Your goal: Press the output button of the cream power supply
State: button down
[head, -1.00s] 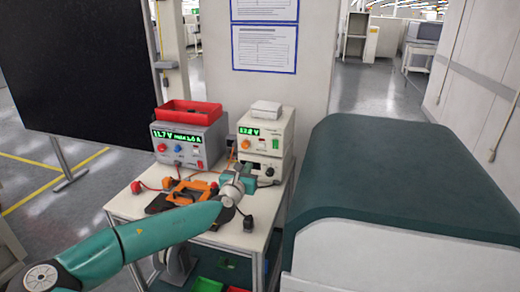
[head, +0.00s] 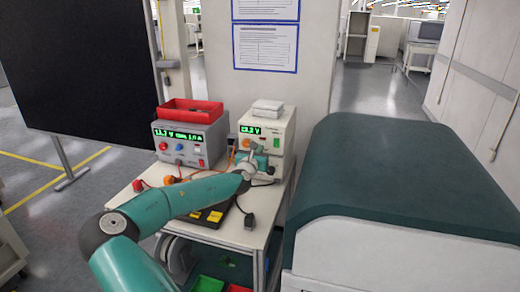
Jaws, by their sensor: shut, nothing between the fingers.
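The cream power supply (head: 272,126) stands at the back right of the white trolley. Its lit green display (head: 250,130) and an orange knob (head: 245,143) show on its front. My gripper (head: 257,161) is shut and empty, up at the lower front of the cream stack. It hides part of the lower front there. I cannot tell whether it touches the panel or the output button.
A grey power supply (head: 207,146) with a red tray (head: 190,110) on top stands to the left. A black item with yellow marks (head: 214,216) and a black plug (head: 250,221) lie on the trolley top (head: 234,237). A large green-topped cabinet (head: 400,175) stands close on the right.

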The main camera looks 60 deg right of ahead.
aim_at(264, 141)
jog(key=shift+w+d, duration=0.15)
jog(key=shift+d, duration=0.7)
jog(key=shift+d, duration=0.1)
jog(key=shift+w+d+r, duration=0.1)
jog(key=shift+d+r, duration=0.3)
jog(key=shift+d, duration=0.1)
jog(key=shift+r, duration=0.15)
jog(key=shift+f, duration=0.2)
